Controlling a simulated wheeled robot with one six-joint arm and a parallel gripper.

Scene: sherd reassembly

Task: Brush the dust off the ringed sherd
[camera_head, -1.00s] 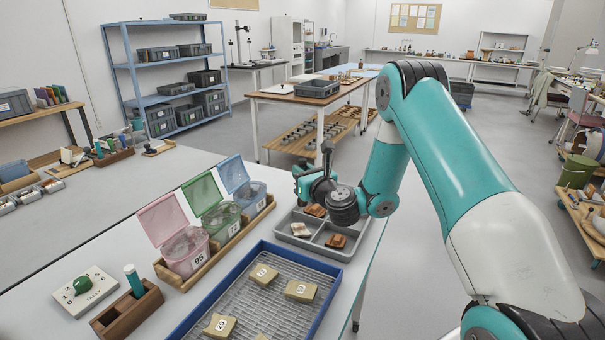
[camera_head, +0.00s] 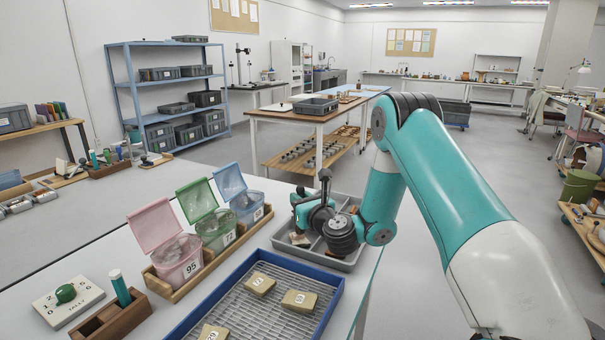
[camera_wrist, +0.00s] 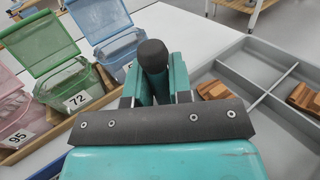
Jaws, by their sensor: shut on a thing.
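My gripper (camera_head: 312,222) is low over the grey divided tray (camera_head: 345,264), its jaws shut on a dark-knobbed handle (camera_head: 324,175) held upright. In the wrist view, the dark knob (camera_wrist: 152,55) stands between the teal fingers. The handle's lower end is hidden. A pale sherd (camera_head: 299,240) lies in the tray's near-left compartment, just below my gripper. Reddish-brown striped sherds (camera_wrist: 214,90) (camera_wrist: 306,98) lie in other compartments of the tray. I cannot make out a ring or dust on any of them.
Pink, green and blue lidded tubs (camera_head: 178,258) (camera_head: 219,232) (camera_head: 247,206) stand open in a wooden rack left of the tray. A blue-rimmed mesh tray (camera_head: 330,291) with several numbered tan blocks is in front. A wooden holder (camera_head: 112,318) with a teal-handled tool stands at the lower left.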

